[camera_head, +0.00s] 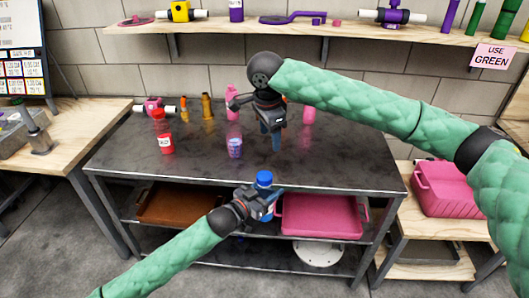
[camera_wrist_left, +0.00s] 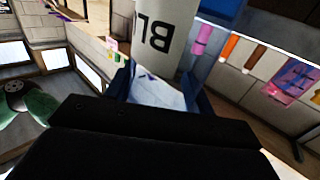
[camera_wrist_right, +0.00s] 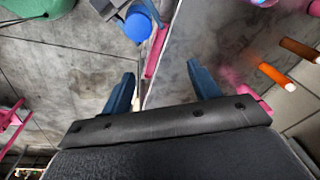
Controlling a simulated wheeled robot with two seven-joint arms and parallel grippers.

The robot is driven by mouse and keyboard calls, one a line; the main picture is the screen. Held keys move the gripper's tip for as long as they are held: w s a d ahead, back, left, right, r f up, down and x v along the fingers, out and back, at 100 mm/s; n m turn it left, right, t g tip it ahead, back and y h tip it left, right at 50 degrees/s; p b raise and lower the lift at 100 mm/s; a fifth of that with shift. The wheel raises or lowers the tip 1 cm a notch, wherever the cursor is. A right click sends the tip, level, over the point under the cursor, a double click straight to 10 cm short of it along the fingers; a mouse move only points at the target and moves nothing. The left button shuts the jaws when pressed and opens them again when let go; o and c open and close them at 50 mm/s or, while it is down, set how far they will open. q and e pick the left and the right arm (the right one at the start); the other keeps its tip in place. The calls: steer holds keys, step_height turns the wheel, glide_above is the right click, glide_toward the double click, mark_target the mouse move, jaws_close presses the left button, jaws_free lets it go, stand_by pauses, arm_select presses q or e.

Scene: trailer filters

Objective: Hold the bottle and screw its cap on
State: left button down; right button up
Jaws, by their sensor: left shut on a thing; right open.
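The bottle (camera_wrist_left: 165,30) is in my left gripper (camera_head: 264,200), in front of the table's front edge. Its white label with dark letters fills the top middle of the left wrist view. The blue cap (camera_head: 264,178) shows at the bottle's top, and also in the right wrist view (camera_wrist_right: 138,25). I cannot tell whether it is screwed tight. My left gripper is shut around the bottle and hides part of it. My right gripper (camera_head: 270,133) is open and empty over the table, behind and above the cap; its spread fingers show in the right wrist view (camera_wrist_right: 161,82).
A dark metal table (camera_head: 330,165) bears a red bottle (camera_head: 165,140), a purple-blue bottle (camera_head: 235,148), an orange bottle (camera_head: 207,106) and pink items. Below are a brown tray (camera_head: 180,206) and a pink tray (camera_head: 320,216). A pink crate (camera_head: 446,188) stands right. A shelf (camera_head: 340,30) runs behind.

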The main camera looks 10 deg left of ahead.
steer(key=f+n, duration=0.1)
steer(key=n, duration=0.6)
steer(key=s+f+n, duration=0.1)
steer(key=n, duration=0.6)
steer(key=f+n+g, duration=0.1)
steer(key=n, duration=0.5)
steer(key=shift+s+f+n, duration=0.3)
steer(key=shift+f+n, duration=0.05)
steer(key=shift+n, duration=0.05)
steer(key=n, duration=0.5)
steer(key=shift+s+a+f, duration=0.1)
steer(key=shift+s+f, duration=0.1)
steer(key=shift+f, duration=0.1)
steer(key=n, duration=0.7)
steer(key=shift+s+a+f+g, duration=0.15)
steer(key=shift+s+g, duration=0.05)
steer(key=shift+g, duration=0.1)
steer(key=n, duration=0.7)
steer(key=shift+s+a, duration=0.1)
steer(key=shift+a, duration=0.05)
steer(key=n, duration=0.6)
steer(key=shift+a+n+y, duration=0.15)
steer(key=shift+n+y, duration=0.15)
steer(key=shift+n, duration=0.1)
steer(key=n, duration=0.6)
steer(key=shift+f, duration=0.1)
